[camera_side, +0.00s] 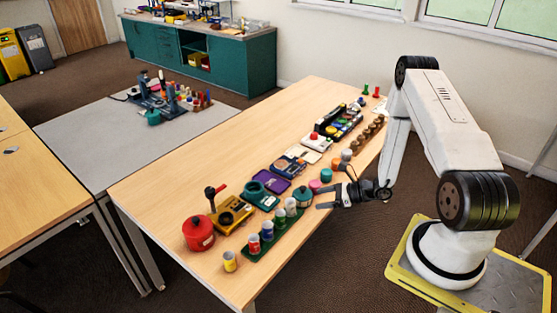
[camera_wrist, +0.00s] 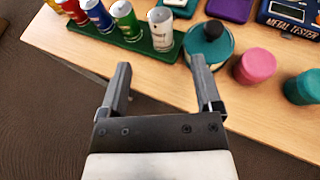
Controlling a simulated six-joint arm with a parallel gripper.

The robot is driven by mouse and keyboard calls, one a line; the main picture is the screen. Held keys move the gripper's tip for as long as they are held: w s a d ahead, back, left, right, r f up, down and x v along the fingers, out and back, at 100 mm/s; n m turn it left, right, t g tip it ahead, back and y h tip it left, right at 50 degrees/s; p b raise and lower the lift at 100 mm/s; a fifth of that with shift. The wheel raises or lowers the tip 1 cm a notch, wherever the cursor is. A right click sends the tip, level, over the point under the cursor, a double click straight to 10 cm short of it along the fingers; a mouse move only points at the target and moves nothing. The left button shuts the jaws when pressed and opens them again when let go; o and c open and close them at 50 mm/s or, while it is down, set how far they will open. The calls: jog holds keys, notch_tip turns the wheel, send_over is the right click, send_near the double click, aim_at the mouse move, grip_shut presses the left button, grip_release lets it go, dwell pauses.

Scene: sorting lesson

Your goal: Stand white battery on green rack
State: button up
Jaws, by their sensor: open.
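The green rack (camera_side: 262,252) lies along the table's near edge and also shows in the wrist view (camera_wrist: 143,48). The white battery (camera_wrist: 162,28) stands upright at the rack's right end in the wrist view, and it also shows in the side view (camera_side: 291,206). Red (camera_wrist: 72,10), blue (camera_wrist: 97,15) and green (camera_wrist: 126,20) batteries stand in a row beside it on the rack. My gripper (camera_wrist: 160,64) is open and empty, its fingers pointing towards the white battery with a gap between. In the side view my gripper (camera_side: 327,198) is right of the rack, by the table edge.
A yellow battery (camera_side: 230,261) stands off the rack's near end. A teal round pot with a dark knob (camera_wrist: 211,42), a pink cylinder (camera_wrist: 257,65) and a teal cylinder (camera_wrist: 303,87) stand right of the rack. A red pot (camera_side: 198,233) is at the table's near left.

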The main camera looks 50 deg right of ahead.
jog(key=shift+v, duration=1.15)
jog(key=s+a+r+n+g+h, duration=0.1)
jog(key=a+r+n+g+h, duration=0.2)
jog(key=a+r+n, duration=0.6)
jog(key=s+a+r+n+g+h, duration=0.2)
jog(key=a+r+n+g, duration=0.4)
jog(key=n, duration=1.5)
jog(key=a+r+h, duration=0.1)
jog(key=a+r, duration=0.3)
jog(key=r, duration=0.1)
jog(key=shift+s+n+g, duration=0.3)
jog(key=shift+s, duration=0.05)
